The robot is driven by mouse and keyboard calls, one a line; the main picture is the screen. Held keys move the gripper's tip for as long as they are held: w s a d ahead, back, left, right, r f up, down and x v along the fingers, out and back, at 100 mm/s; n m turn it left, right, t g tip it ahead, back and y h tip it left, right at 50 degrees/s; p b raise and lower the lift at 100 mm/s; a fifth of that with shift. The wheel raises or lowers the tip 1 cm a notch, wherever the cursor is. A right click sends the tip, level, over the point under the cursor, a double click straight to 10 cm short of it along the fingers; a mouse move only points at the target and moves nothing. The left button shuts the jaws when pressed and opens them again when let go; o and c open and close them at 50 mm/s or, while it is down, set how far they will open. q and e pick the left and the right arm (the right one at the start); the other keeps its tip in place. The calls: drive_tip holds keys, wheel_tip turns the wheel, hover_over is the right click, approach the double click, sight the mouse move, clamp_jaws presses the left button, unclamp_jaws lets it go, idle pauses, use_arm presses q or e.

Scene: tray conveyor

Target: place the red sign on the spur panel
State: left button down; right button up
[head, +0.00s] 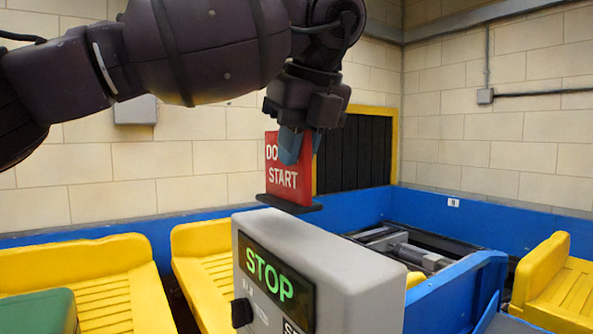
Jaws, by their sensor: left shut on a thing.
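The red sign (285,180) has white lettering, of which "DO" and "START" show, and a flat dark base. My left gripper (294,148) is shut on the sign's upper part, and its blue fingers cover some of the lettering. The sign is upright. Its base is just above or at the top of the grey panel box (345,265); I cannot tell whether they touch. The panel has a lit green "STOP" display (269,276) and a black knob (241,312) on its front. I cannot read which panel it is. My right gripper is not in view.
Yellow slatted seats or trays (88,268) stand at the left, with another (555,283) at the right. A green object (38,312) is at the lower left. A blue wall (480,212) runs behind. A dark opening with a yellow frame (352,154) is in the brick wall.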

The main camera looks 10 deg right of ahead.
sight(290, 199)
use_arm(q)
wheel_tip(290, 199, down, 2)
drive_tip(key=shift+f, duration=0.2)
drive_tip(key=shift+w+f, duration=0.1)
drive_tip(key=shift+f, duration=0.3)
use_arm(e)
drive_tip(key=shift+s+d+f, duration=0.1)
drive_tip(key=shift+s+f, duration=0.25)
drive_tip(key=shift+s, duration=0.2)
use_arm(q)
drive_tip(key=shift+f, duration=0.1)
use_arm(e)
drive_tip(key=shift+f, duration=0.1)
use_arm(q)
drive_tip(key=c, duration=1.5)
unclamp_jaws()
drive_tip(key=o, duration=0.4)
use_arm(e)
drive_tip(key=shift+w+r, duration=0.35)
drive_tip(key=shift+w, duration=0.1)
